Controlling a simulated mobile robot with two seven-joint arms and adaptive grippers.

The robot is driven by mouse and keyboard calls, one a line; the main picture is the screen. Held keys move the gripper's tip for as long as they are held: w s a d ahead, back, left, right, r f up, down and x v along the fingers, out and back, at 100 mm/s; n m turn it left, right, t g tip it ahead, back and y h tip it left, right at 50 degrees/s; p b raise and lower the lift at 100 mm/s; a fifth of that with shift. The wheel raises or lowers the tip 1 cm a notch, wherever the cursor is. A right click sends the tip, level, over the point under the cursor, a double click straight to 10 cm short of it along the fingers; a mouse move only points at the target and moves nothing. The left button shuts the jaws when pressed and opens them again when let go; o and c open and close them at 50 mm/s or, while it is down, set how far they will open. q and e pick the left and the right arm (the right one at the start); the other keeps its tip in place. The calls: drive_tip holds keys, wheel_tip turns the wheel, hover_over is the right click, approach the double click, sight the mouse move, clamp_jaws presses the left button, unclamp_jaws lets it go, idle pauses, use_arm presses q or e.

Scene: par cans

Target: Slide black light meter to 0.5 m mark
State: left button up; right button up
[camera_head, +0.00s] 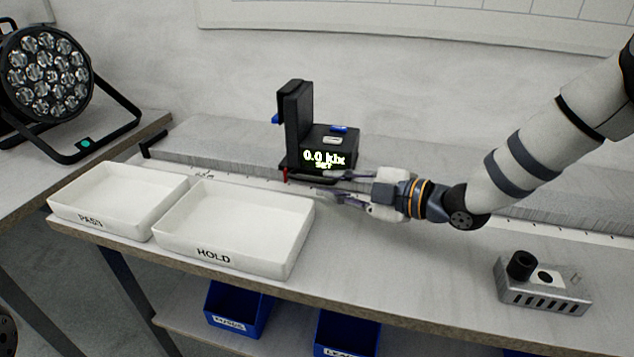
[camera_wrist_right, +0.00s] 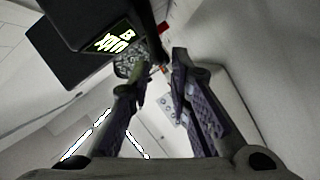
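The black light meter (camera_head: 300,130) stands upright on the grey rail (camera_head: 225,140) along the back of the bench. Its display reads "0.0 klx SET", and a red pointer (camera_head: 285,174) hangs at its lower left, over the scale strip. My right gripper (camera_head: 328,184) is just in front of the meter's lower right, fingers pointing left. In the right wrist view, the meter (camera_wrist_right: 90,30) is at the upper left, beside the open fingers (camera_wrist_right: 152,70). Whether a finger touches the meter I cannot tell. My left gripper is not in view.
White trays marked PASS (camera_head: 118,198) and HOLD (camera_head: 235,228) stand at the bench's front left. A grey slotted box with a black knob (camera_head: 543,284) sits at the right. A par can (camera_head: 48,75) stands on the left table. Blue bins (camera_head: 238,308) are below.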

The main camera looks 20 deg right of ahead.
sight(296, 177)
drive_tip(key=x, duration=0.4)
drive_tip(key=shift+w, duration=0.1)
drive_tip(key=shift+r, duration=0.1)
clamp_jaws()
drive_tip(key=w+a, duration=0.1)
drive_tip(key=a, duration=0.1)
drive_tip(key=w+a+b, duration=0.1)
drive_tip(key=a, duration=0.1)
drive_tip(key=shift+w, duration=0.4)
unclamp_jaws()
drive_tip(key=shift+s, duration=0.1)
drive_tip(key=v, duration=1.2)
